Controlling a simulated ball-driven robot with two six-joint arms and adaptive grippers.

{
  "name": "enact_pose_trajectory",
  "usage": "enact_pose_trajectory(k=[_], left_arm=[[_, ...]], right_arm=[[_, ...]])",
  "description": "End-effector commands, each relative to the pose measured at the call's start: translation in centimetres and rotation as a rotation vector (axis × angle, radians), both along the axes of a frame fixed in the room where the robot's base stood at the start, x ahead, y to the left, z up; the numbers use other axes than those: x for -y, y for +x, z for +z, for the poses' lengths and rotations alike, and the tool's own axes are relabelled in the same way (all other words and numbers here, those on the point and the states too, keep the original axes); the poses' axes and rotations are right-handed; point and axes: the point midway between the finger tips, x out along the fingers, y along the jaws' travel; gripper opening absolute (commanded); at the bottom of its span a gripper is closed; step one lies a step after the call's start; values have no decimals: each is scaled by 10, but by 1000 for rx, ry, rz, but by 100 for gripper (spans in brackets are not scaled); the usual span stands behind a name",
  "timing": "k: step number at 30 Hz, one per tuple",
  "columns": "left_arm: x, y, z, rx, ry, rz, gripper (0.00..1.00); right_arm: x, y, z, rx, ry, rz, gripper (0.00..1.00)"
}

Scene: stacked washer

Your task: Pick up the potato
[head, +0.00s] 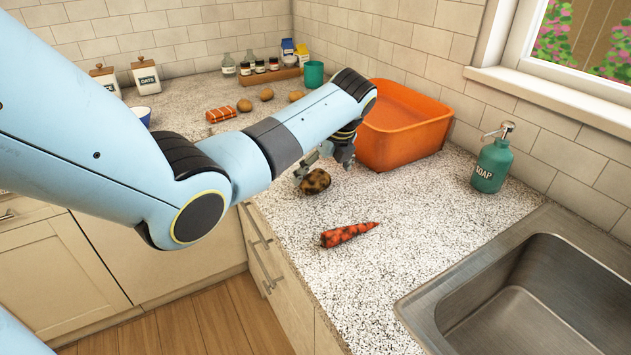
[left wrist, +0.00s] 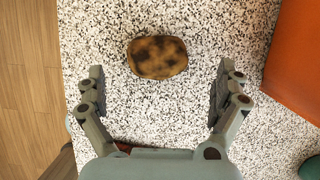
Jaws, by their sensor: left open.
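A brown potato with dark patches (head: 315,181) lies on the speckled counter, just below my left gripper (head: 325,165) in the head view. In the left wrist view the potato (left wrist: 157,57) is at the top middle. My left gripper (left wrist: 160,90) is open, its two fingers apart to the left and right. The potato lies between the finger lines but a little beyond the fingertips, touching neither. My right gripper does not show in either view.
An orange basin (head: 405,140) stands just right of the gripper. A carrot with dark patches (head: 348,234) lies nearer the sink (head: 470,265). A soap bottle (head: 491,165) stands at the right. Several round brown items (head: 266,94) lie farther back. The counter's front edge is close to the potato.

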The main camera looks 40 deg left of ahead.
Motion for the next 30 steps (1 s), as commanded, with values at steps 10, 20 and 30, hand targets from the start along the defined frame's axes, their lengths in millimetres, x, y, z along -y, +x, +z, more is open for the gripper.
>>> enact_pose_trajectory(k=[10,20,30], left_arm=[[-15,1,-36,-1,-1,0,100],[-15,1,-36,0,-1,0,79],[-15,1,-36,0,0,0,37]], right_arm=[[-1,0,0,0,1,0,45],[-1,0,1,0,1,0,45],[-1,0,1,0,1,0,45]])
